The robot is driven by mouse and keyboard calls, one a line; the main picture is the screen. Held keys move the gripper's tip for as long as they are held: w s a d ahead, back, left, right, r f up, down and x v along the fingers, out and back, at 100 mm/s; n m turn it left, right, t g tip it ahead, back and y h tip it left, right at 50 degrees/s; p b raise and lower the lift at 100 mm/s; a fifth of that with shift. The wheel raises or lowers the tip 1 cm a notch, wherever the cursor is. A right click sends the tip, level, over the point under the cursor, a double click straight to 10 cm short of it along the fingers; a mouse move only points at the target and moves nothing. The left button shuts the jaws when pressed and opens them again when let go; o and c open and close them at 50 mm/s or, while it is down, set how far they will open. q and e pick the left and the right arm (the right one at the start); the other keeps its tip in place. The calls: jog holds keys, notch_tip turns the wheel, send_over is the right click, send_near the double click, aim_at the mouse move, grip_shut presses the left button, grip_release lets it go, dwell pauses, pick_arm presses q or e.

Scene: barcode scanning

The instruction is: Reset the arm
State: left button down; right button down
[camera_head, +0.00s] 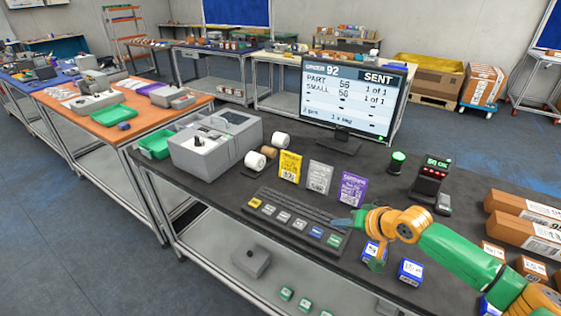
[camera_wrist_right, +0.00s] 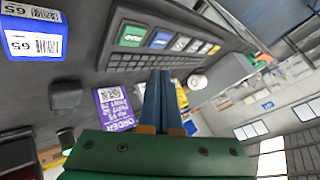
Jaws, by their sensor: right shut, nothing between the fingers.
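My right arm (camera_head: 465,255) comes in from the lower right of the head view, green and orange. Its gripper (camera_head: 343,222) is over the right end of the keyboard (camera_head: 300,218). In the right wrist view the blue-grey fingers (camera_wrist_right: 162,100) are together with nothing between them. The keyboard's row of coloured keys (camera_wrist_right: 170,40) shows beyond them. My left gripper is in neither view.
The monitor (camera_head: 352,95) reads "SENT". Yellow (camera_head: 290,166), white (camera_head: 320,177) and purple (camera_head: 352,188) cards stand behind the keyboard. Small blue-and-white boxes (camera_head: 410,271) and brown cartons (camera_head: 525,225) lie on the right. A grey printer (camera_head: 215,148) stands on the left.

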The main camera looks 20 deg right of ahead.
jog(key=s+a+f+n+g+y, duration=0.1)
jog(key=s+a+f+n+g, duration=0.2)
jog(key=s+a+f+n, duration=0.65)
jog(key=s+a+m+g+h, duration=0.2)
jog(key=s+a+h, duration=0.1)
jog(key=s, duration=1.1)
notch_tip(320, 180, down, 12)
jog(key=g, duration=0.1)
jog(key=s+d+f+g+b, duration=0.1)
jog(key=s+d+f, duration=0.1)
jog(key=s+f, duration=1.2)
notch_tip(320, 180, down, 2)
jog(key=shift+s+f+g+h, duration=0.15)
jog(key=shift+f+g+h, duration=0.1)
jog(key=shift+g+h, duration=0.05)
jog(key=shift+d+n, duration=0.1)
jog(key=shift+n, duration=0.15)
